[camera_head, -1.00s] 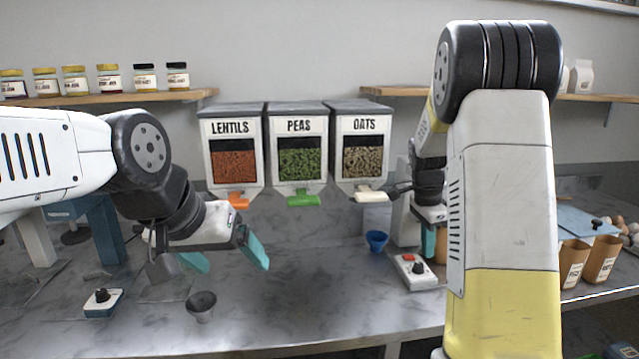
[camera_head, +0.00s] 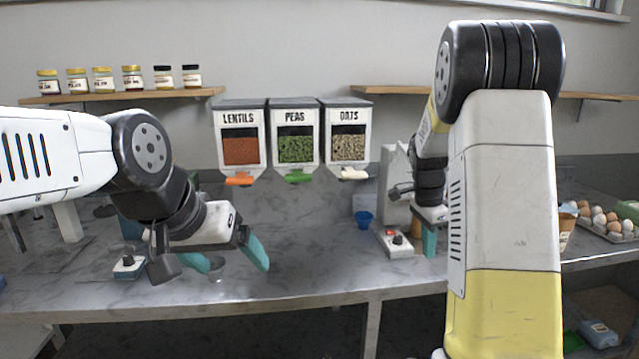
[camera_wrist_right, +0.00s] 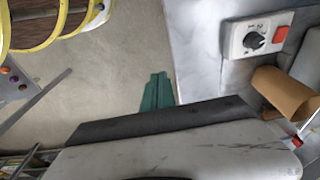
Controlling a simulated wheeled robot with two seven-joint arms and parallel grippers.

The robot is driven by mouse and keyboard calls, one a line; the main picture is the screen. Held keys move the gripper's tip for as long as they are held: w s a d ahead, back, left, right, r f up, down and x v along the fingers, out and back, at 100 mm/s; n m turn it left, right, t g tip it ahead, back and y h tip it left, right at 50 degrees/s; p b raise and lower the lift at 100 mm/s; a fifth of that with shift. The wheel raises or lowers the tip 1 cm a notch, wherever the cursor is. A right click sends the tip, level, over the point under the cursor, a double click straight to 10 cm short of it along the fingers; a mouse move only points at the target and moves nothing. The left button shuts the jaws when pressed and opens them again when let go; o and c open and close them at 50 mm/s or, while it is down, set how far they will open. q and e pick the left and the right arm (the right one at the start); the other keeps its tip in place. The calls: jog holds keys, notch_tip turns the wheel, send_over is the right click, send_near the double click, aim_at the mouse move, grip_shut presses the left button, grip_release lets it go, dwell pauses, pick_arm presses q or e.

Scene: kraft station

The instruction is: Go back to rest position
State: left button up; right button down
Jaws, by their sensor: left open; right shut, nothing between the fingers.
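My left gripper (camera_head: 232,256) is at the left of the head view, in front of the counter. Its two teal fingers are apart and nothing is between them. My right gripper (camera_head: 430,240) is partly hidden behind my right arm in the head view, right of the dispensers. In the right wrist view its teal fingers (camera_wrist_right: 157,92) are together and empty, over the floor beside the counter edge.
Lentils (camera_head: 240,145), peas (camera_head: 294,142) and oats (camera_head: 347,145) dispensers stand at the wall. Jars line the left shelf (camera_head: 120,96).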

jog(key=s+a+r+n+t+y, duration=0.1)
jog(key=s+a+r+n, duration=0.3)
jog(key=s, duration=0.4)
jog(key=s+a+r+n+t+y, duration=0.1)
jog(key=s+a+r+n+t, duration=0.2)
jog(key=s+n, duration=0.4)
jog(key=s+a+r+n+t+y, duration=0.1)
jog(key=s+a+r+n+t, duration=0.1)
jog(key=s+a+r+n, duration=0.4)
jog(key=s, duration=0.2)
jog(key=shift+s+y, duration=0.3)
jog(key=shift+y, duration=0.1)
